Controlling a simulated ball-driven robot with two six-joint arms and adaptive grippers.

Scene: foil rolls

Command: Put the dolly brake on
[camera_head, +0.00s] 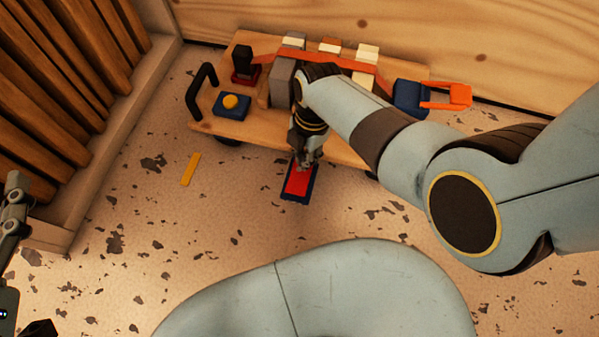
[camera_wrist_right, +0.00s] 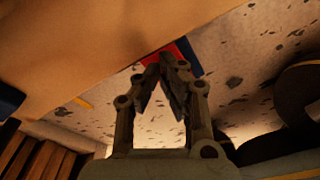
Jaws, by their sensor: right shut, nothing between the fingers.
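The dolly (camera_head: 345,151) is a wooden platform near the back wall. A red pedal in a blue frame (camera_head: 298,183) juts from its front edge, low over the floor; I take it for the brake. The pedal also shows in the right wrist view (camera_wrist_right: 186,54), partly hidden behind the fingertips. My right gripper (camera_head: 305,165) points down at the pedal's dolly-side end, shut and empty. In the wrist view its fingertips (camera_wrist_right: 168,62) meet in front of the red; I cannot tell whether they touch it. My left gripper (camera_head: 14,205) is partly in view at the left edge; its fingertips are unclear.
On the dolly stand grey boxes (camera_head: 283,82) under an orange strap (camera_head: 345,62), a blue box with a yellow button (camera_head: 231,104), a red-based black knob (camera_head: 243,66) and a black handle (camera_head: 200,92). A yellow strip (camera_head: 190,169) marks the speckled, clear floor. Wooden slats stand left.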

